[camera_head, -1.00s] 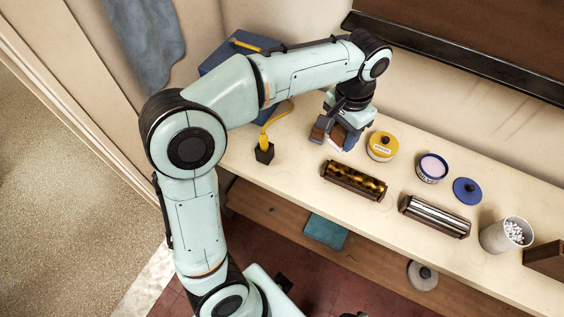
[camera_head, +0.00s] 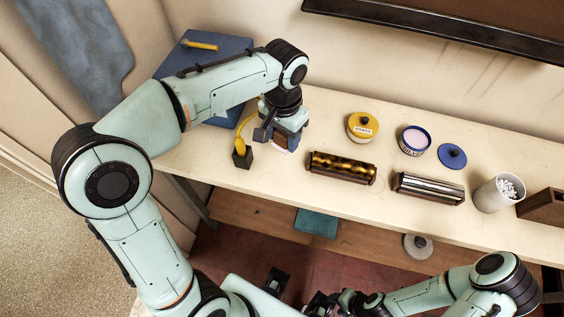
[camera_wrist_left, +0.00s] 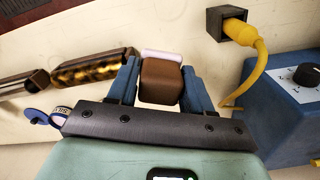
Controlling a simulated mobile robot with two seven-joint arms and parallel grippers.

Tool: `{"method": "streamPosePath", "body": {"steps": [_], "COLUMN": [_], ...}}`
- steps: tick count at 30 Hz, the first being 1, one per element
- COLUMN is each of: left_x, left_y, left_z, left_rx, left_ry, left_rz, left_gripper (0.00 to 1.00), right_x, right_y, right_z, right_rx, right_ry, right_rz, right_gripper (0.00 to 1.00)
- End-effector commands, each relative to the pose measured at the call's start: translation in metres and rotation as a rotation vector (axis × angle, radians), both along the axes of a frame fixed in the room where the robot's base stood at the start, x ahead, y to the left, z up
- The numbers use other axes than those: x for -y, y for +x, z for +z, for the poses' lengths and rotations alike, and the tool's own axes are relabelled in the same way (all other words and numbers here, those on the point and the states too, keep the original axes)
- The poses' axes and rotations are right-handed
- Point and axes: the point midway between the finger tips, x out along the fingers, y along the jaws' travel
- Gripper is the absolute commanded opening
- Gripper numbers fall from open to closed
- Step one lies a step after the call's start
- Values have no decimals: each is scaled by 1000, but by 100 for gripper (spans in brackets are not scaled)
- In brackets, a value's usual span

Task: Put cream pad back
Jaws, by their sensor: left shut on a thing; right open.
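My left gripper (camera_head: 284,140) is shut on the cream pad, a brown block with a pale pinkish face. In the left wrist view the brown block (camera_wrist_left: 161,81) sits between the blue fingers, its pale strip along the far edge. The gripper is over the left part of the bench, just right of the dark cord block (camera_head: 242,157). I cannot tell whether the pad touches the bench. The open blue tin (camera_head: 414,140) with pink contents stands further right, its blue lid (camera_head: 452,156) beside it. My right gripper (camera_head: 322,303) is open at the bottom edge, partly cut off.
A holder with a mottled brass tube (camera_head: 341,168) and one with a silver tube (camera_head: 427,188) lie in front. A white cup of swabs (camera_head: 499,193) is at right; a blue box (camera_head: 228,50) is at back left.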

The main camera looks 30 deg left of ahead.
Motion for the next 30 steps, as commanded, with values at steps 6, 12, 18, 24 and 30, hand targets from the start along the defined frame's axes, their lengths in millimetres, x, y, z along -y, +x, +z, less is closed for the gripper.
{"method": "streamPosePath", "body": {"steps": [6,12,18,24,30], "left_x": [-1,0,-1,0,0], "left_y": [-1,0,0,0,0], "left_z": [-56,-76,-104,-118,-118], "left_rx": [-4,-1,-5,0,1], "left_ry": [2,0,2,0,0], "left_rz": [1,2,1,1,1], "left_gripper": [22,22,22,22,22], "right_x": [0,0,0,0,0], "right_y": [-5,-5,-7,-8,-7], "right_z": [-10,-13,-17,-18,-18], "right_rx": [-5,-7,-8,-8,-8], "right_ry": [1,0,0,1,1], "right_rz": [1,0,0,1,1], "right_gripper": [45,45,45,45,45]}}
